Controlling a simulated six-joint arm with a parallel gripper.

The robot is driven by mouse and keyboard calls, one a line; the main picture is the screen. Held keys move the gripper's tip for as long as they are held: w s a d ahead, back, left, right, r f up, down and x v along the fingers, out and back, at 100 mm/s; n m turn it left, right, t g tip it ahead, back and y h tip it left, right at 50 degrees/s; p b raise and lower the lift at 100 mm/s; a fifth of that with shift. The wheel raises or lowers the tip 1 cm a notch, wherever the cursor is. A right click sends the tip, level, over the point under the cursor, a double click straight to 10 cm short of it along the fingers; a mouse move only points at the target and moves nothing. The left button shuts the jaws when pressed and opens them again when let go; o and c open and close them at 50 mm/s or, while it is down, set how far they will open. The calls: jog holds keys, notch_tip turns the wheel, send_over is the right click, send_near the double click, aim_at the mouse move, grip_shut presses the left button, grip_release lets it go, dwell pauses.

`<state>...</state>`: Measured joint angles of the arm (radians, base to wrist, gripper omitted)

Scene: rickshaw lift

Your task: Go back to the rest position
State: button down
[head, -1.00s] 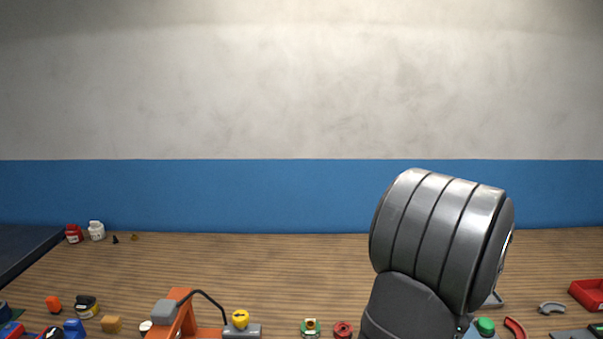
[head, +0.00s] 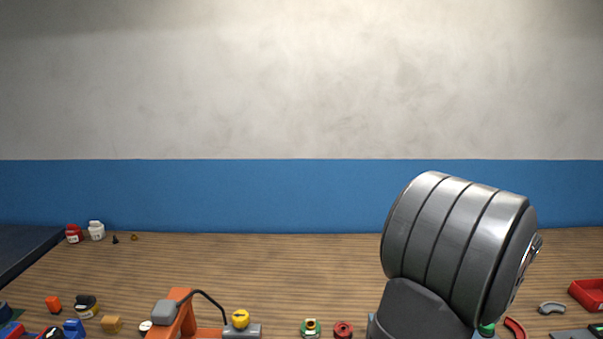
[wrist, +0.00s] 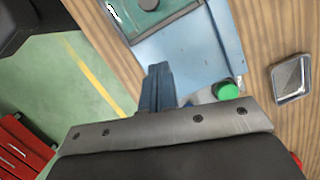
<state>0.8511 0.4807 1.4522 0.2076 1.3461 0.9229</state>
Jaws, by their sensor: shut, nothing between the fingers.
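My gripper (wrist: 158,82) shows in the wrist view with its two blue-grey fingers together and nothing between them. It is over a pale blue plate (wrist: 205,52) near the table's edge; I cannot tell the height between them. In the head view only my large grey arm link shows at the right, and my gripper is out of the picture.
A green cap (wrist: 227,90) and a shiny square dish (wrist: 291,78) lie right of the fingers. A red cabinet (wrist: 22,145) stands below. An orange stand (head: 185,315), yellow knob (head: 240,318) and red tray (head: 588,293) are on the table (head: 270,265). Its back middle is clear.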

jog(key=x, duration=0.5)
jog(key=shift+a+f, duration=0.15)
jog(key=shift+f, duration=0.2)
jog(key=a, duration=0.2)
jog(key=w+a, duration=0.1)
jog(key=a, duration=0.1)
jog(key=shift+w+a+f, duration=0.1)
jog(key=shift+a, duration=0.2)
jog(key=d, duration=0.9)
jog(key=s+d, duration=0.1)
jog(key=d, duration=0.4)
jog(key=shift+d, duration=0.1)
jog(key=w+d+v, duration=0.1)
jog(key=v, duration=0.9)
jog(key=w+a+r+n+h, duration=0.1)
jog(key=a+r, duration=0.4)
jog(key=a, duration=0.7)
jog(key=shift+r+n+g+h, duration=0.25)
jog(key=shift+n+g+h, duration=0.15)
jog(key=shift+n+h, duration=0.5)
jog(key=shift+d, duration=0.1)
